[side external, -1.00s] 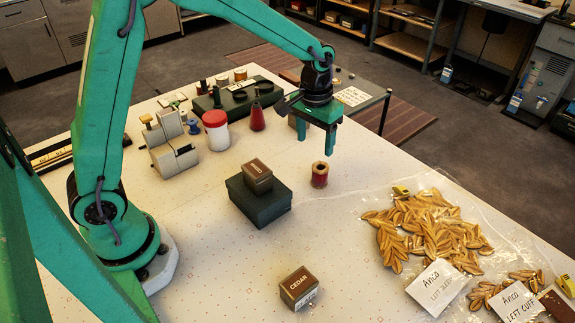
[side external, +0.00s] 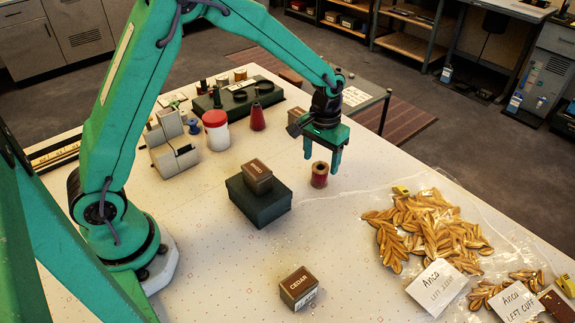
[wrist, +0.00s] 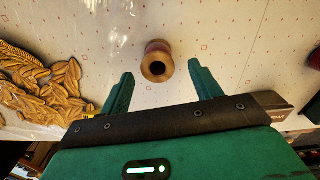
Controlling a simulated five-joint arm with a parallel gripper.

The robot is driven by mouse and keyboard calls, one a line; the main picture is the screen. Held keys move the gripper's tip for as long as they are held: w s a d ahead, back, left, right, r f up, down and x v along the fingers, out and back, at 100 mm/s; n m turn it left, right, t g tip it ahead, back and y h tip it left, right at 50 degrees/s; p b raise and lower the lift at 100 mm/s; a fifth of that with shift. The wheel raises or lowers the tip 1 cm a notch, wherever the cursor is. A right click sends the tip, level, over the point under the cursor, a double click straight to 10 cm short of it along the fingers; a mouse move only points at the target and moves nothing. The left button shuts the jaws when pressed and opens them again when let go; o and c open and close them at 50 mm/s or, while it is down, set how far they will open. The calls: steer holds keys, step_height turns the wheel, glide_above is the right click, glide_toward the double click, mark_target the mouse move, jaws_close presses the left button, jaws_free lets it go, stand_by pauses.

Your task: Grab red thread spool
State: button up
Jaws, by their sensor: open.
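The red thread spool (side external: 319,175) stands upright on the white table, with a wooden top and a dark centre hole. My gripper (side external: 322,162) is open and points down, its fingertips just above and behind the spool in the side view. In the wrist view the spool (wrist: 157,63) lies ahead of my gripper (wrist: 160,78), lined up between its two fingers and just beyond their tips. Nothing is held. I cannot tell how far the fingertips are from the spool.
A dark green box (side external: 262,203) with a cedar block (side external: 257,177) on it stands left of the spool. Another cedar block (side external: 298,288) stands nearer. Gold leaf pieces (side external: 420,232) lie to the right. A red cone (side external: 257,118) and a red-lidded jar (side external: 216,130) stand behind left.

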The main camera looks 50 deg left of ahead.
mark_target(322, 168)
steer(key=shift+w+d+f, duration=0.1)
steer(key=shift+f, duration=1.2)
steer(key=shift+w+f, duration=0.1)
steer(key=shift+f, duration=1.2)
steer(key=c, duration=1.1)
steer(key=shift+o, duration=0.2)
steer(key=shift+r, duration=0.15)
steer(key=shift+r, duration=0.5)
steer(key=r, duration=0.3)
steer(key=shift+s+d+r, duration=0.1)
steer(key=shift+d+r, duration=0.05)
steer(key=shift+d, duration=0.1)
steer(key=s+d+r, duration=0.6)
steer(key=s+d, duration=0.1)
steer(key=d, duration=0.1)
steer(key=shift+d+r, duration=0.2)
steer(key=shift+d, duration=0.1)
